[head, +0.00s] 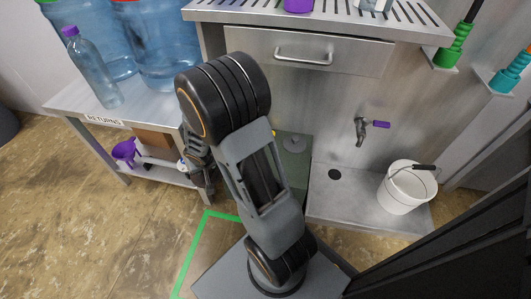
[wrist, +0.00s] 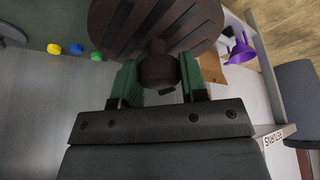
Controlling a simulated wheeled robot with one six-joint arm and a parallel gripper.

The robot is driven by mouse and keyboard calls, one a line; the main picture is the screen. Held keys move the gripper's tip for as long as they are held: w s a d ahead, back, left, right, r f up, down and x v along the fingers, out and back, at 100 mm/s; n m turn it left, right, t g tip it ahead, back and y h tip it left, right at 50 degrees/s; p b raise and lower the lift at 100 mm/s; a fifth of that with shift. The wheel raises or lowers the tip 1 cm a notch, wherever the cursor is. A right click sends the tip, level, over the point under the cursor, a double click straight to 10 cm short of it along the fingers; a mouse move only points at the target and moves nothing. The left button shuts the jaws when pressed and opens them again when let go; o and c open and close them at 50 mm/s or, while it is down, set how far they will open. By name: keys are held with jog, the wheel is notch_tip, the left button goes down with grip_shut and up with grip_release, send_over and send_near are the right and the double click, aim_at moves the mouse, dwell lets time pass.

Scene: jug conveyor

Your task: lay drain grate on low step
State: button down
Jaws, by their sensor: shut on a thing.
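My gripper (wrist: 158,88) is shut on the dark brown knob of the drain grate (wrist: 150,22) in the wrist view. The grate is a round, brown, slotted disc, cut off by the top edge of that view. In the head view my gripper (head: 197,165) is beside the returns table, partly behind my arm, and I cannot make out the grate there. A low metal step (head: 345,202) lies under the tap at right, with a dark round drain hole (head: 334,174) in it. The gripper is left of the step and apart from it.
A white bucket (head: 402,187) stands on the step's right part, below a tap (head: 362,128). The returns table (head: 150,100) carries large blue jugs and a bottle (head: 92,65). The step's left part is clear.

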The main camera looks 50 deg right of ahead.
jog(key=s+d+f+m+g+h+p, duration=0.1)
jog(key=s+d+f+m+g+h, duration=0.15)
jog(key=s+d+m, duration=0.75)
jog(key=s+d+f+m+g+h+p, duration=0.1)
jog(key=s+d+f+m+g, duration=0.2)
jog(key=s+d+m, duration=0.7)
jog(key=w+d+f+n, duration=0.1)
jog(key=w+d+f, duration=0.2)
jog(key=w, duration=0.2)
jog(key=w+d+f+p, duration=0.1)
jog(key=w+d+f, duration=0.2)
jog(key=w, duration=0.2)
jog(key=w+d+f+n, duration=0.1)
jog(key=w+d+f, duration=0.2)
jog(key=w, duration=0.2)
jog(key=shift+f+n, duration=0.1)
jog(key=shift+n, duration=0.2)
jog(key=shift+w+d+f, duration=0.1)
jog(key=shift+w+f, duration=0.1)
jog(key=shift+f, duration=0.25)
jog(key=shift+f+b, duration=0.3)
jog(key=shift+f, duration=1.05)
jog(key=shift+f+b, duration=0.15)
jog(key=shift+b, duration=0.15)
jog(key=c, duration=0.7)
grip_release()
jog(key=shift+o, duration=0.2)
